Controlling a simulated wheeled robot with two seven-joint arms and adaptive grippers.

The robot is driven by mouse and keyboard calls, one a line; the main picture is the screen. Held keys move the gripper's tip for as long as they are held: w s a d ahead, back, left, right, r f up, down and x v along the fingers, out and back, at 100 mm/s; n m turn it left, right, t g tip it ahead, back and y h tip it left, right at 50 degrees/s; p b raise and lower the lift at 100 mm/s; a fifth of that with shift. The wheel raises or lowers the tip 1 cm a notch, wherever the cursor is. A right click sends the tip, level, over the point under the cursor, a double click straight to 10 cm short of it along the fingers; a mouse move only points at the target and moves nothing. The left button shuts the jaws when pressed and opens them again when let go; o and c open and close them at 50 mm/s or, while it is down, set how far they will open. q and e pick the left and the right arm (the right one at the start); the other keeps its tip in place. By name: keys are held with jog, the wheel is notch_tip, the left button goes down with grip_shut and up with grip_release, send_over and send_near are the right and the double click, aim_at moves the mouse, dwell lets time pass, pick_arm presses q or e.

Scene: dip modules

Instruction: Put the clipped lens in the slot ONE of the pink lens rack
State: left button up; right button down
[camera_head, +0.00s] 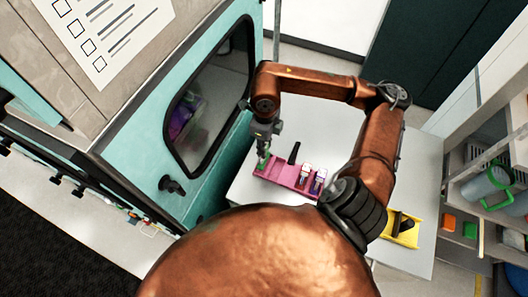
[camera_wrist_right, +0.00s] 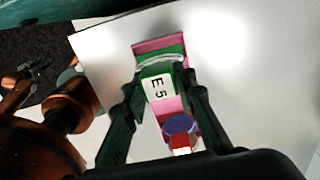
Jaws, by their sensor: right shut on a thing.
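The pink lens rack (camera_head: 278,177) lies on the white table. My right gripper (camera_head: 264,152) is over the rack's left end, pointing down. It is shut on the clipped lens, a green piece (camera_head: 263,162) that shows in the right wrist view with a white "E5" label (camera_wrist_right: 158,88) and a clear curved rim. The lens is between the fingers (camera_wrist_right: 163,95), over the pink rack (camera_wrist_right: 160,44); I cannot tell whether it is seated in a slot. Two other lens pieces, one red and white (camera_head: 305,171), one blue and white (camera_head: 319,179), stand at the rack's right end. My left gripper is out of view.
A black upright piece (camera_head: 294,153) is by the rack's back edge. A yellow holder (camera_head: 403,228) is at the table's right. A teal cabinet with a dark window (camera_head: 208,95) stands close on the left. Shelves with bins (camera_head: 486,190) are on the right.

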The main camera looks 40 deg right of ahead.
notch_tip(320, 180, down, 4)
jog(key=shift+f+p, duration=0.1)
jog(key=shift+p, duration=0.25)
jog(key=shift+w, duration=0.1)
jog(key=shift+f+b, duration=0.15)
jog(key=shift+b, duration=0.15)
jog(key=c, duration=1.6)
grip_release()
jog(key=shift+r+p, duration=0.3)
jog(key=shift+r, duration=0.1)
notch_tip(320, 180, up, 12)
jog(key=shift+f+b, duration=0.15)
jog(key=shift+b, duration=0.9)
